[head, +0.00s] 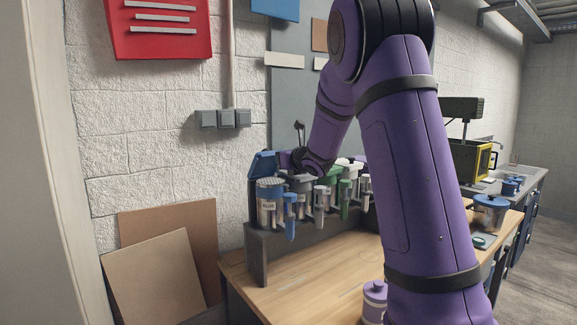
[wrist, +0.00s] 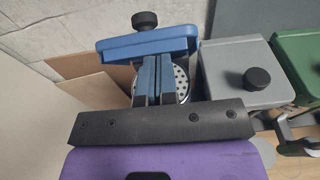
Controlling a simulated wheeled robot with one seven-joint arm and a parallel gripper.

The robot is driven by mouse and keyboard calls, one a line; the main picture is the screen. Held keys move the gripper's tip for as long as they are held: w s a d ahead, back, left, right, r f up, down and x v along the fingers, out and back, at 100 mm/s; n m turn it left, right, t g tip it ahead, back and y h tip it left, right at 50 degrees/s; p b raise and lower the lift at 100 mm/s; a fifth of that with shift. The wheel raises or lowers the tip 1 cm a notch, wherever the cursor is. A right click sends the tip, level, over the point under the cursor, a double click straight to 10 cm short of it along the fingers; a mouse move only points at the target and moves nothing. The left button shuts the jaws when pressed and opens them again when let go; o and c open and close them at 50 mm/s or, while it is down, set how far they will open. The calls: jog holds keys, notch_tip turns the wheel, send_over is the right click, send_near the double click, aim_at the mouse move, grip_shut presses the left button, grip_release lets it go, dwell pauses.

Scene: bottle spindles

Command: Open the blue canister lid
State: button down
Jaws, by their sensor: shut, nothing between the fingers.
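The blue canister (head: 268,214), labelled BLUE, stands at the left end of the raised shelf. Its blue lid (head: 262,163) is swung up and tilted back, with the perforated top uncovered. In the wrist view the lid (wrist: 150,45) with its black knob (wrist: 144,20) is raised above the perforated top (wrist: 181,82). My gripper (wrist: 153,64) is shut with its fingers together and empty, over the canister opening and in front of the raised lid. Whether the fingertips touch the lid I cannot tell. In the head view my arm partly hides the gripper.
A grey-lidded canister (wrist: 240,75) and a green-lidded one (wrist: 298,62) stand close to the right, both shut. Several small dispensers hang along the shelf front. A wooden counter (head: 310,275) lies below, with a purple canister (head: 375,302) on it. The wall is close behind.

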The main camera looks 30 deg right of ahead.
jog(key=shift+w+r, duration=0.3)
jog(key=shift+w, duration=0.15)
jog(key=shift+w+r, duration=1.1)
jog(key=shift+w, duration=0.05)
jog(key=shift+f, duration=0.1)
